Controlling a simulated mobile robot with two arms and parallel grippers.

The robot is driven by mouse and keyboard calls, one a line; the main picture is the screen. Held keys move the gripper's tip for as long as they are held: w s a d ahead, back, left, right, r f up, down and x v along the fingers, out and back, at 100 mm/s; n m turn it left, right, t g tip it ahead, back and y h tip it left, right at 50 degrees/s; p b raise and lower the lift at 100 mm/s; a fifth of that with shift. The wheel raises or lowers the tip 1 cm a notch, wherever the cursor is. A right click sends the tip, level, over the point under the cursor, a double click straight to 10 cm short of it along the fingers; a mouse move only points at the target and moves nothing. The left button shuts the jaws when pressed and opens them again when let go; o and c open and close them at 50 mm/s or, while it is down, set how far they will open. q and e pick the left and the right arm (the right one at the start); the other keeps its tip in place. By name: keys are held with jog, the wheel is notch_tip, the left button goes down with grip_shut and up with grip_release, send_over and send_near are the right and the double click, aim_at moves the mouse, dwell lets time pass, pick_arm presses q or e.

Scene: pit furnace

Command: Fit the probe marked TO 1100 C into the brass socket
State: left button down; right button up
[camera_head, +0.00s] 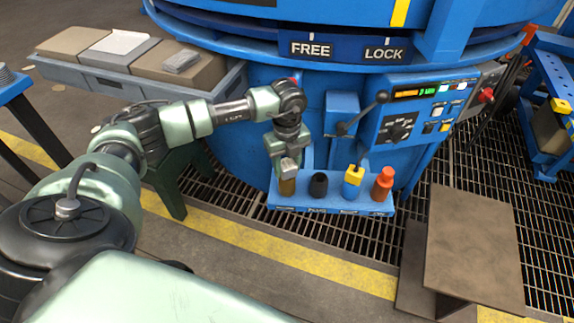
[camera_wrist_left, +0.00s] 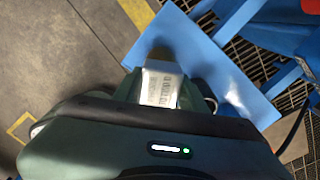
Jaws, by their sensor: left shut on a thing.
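My left gripper (camera_head: 289,160) points down over the left end of a blue rack (camera_head: 331,208) at the furnace's foot. It is shut on a pale metal piece with a printed label, seen in the left wrist view (camera_wrist_left: 160,86); I cannot read its marking. A brown-gold cylinder (camera_head: 287,187) is directly below the jaws, at the rack's left end. I cannot tell whether it belongs to the held piece or is separate. A black cylinder (camera_head: 318,185), a yellow-and-blue piece (camera_head: 352,182) and an orange piece (camera_head: 382,184) stand to its right. I cannot identify the brass socket for certain. My right gripper is out of view.
The blue furnace (camera_head: 240,130) stands right behind the rack, with a lever (camera_head: 362,115) and a control panel (camera_head: 420,108). A grey bench (camera_head: 135,70) with blocks is at back left. A brown plate stand (camera_head: 468,245) is at right. Grating surrounds the rack.

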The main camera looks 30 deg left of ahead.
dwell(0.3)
pick_arm(q)
jog(key=shift+f, duration=0.5)
dwell(0.4)
jog(key=c, duration=1.1)
grip_release()
